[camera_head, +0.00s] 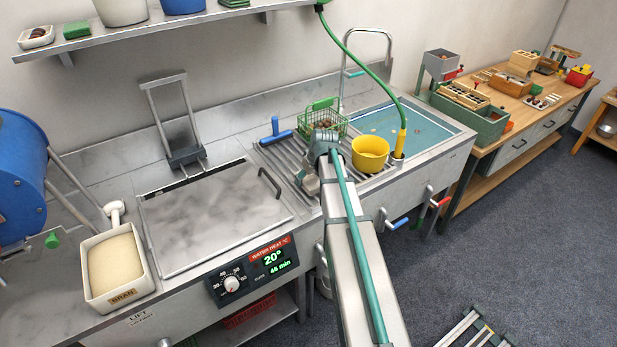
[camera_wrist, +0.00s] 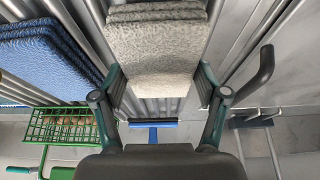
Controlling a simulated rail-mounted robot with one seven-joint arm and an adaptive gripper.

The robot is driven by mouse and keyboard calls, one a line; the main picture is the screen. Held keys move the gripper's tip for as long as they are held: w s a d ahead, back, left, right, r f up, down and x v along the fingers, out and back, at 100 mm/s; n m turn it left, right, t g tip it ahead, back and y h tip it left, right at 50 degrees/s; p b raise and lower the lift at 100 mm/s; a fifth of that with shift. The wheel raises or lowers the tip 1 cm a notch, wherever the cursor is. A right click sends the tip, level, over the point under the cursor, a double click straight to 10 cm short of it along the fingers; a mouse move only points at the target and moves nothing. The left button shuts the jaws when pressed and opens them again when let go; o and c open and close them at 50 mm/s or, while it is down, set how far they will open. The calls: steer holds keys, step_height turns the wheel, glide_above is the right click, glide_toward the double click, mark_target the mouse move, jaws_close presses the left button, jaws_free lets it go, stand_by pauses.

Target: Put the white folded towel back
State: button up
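The white folded towel (camera_wrist: 155,55), greyish and layered, is in the top middle of the wrist view, over metal ribs. The two fingers of my gripper (camera_wrist: 159,80) are spread wide on either side of its near end. They are very close to its edges; contact is not clear. In the head view my gripper (camera_head: 308,180) is over the ribbed drainboard (camera_head: 285,160), largely hidden by my arm, and the towel cannot be made out clearly there.
A blue folded towel (camera_wrist: 45,55) lies beside the white one. A green wire basket (camera_head: 322,118) of chestnuts and a blue-handled tool (camera_head: 275,132) are behind my gripper. A yellow pot (camera_head: 370,153) stands to the right; the lidded tank's handle (camera_head: 269,183) is to the left.

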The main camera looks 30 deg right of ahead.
steer(key=shift+o, duration=1.1)
steer(key=shift+r, duration=0.1)
steer(key=shift+r, duration=0.2)
steer(key=b+v, duration=0.2)
steer(key=v, duration=0.9)
steer(key=shift+s+r, duration=0.15)
steer(key=shift+r, duration=0.25)
